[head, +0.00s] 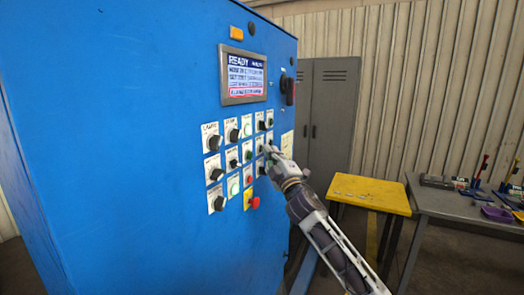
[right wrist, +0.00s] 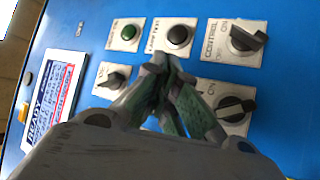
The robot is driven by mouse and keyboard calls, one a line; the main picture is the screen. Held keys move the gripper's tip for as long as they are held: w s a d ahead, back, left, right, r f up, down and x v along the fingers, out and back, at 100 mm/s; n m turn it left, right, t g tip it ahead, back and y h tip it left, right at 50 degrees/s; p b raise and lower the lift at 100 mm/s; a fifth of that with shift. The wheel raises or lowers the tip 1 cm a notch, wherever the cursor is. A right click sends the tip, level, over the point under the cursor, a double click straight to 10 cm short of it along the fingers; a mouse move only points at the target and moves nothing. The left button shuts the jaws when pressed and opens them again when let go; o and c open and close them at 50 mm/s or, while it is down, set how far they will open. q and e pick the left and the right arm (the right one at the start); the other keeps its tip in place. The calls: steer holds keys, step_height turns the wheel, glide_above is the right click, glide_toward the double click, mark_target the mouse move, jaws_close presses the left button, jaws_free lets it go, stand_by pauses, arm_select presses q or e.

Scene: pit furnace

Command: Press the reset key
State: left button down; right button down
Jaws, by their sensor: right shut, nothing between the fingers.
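A blue control cabinet (head: 120,130) carries rows of labelled buttons and knobs. My right gripper (head: 268,150) is shut and empty, close to the right side of this panel. In the right wrist view its fingertips (right wrist: 172,66) are just below a black round button (right wrist: 179,36) on a white plate; whether they touch the panel I cannot tell. A green button (right wrist: 128,33) is left of it, and a black "CONTROL" knob (right wrist: 246,40) is right of it. The control under the fingertips is hidden. I cannot clearly read which is the reset key. My left gripper is not in view.
A lit screen (head: 243,75) reading READY is above the buttons. A red emergency-type button (head: 254,203) sits low on the panel, and a dark rotary handle (head: 289,91) at the right. A yellow table (head: 372,192), grey bench (head: 440,203) and grey locker (head: 328,110) stand beyond.

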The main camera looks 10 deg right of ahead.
steer(key=shift+a, duration=0.1)
steer(key=shift+s+d, duration=0.1)
steer(key=shift+d, duration=0.15)
stand_by(0.6)
steer(key=shift+s+d, duration=0.3)
steer(key=shift+d, duration=0.1)
stand_by(0.3)
steer(key=shift+s+d+p, duration=0.4)
steer(key=shift+s+d, duration=0.3)
steer(key=shift+d, duration=0.35)
steer(key=shift+s+d+p, duration=0.35)
steer(key=shift+s+d, duration=0.35)
steer(key=shift+d, duration=0.3)
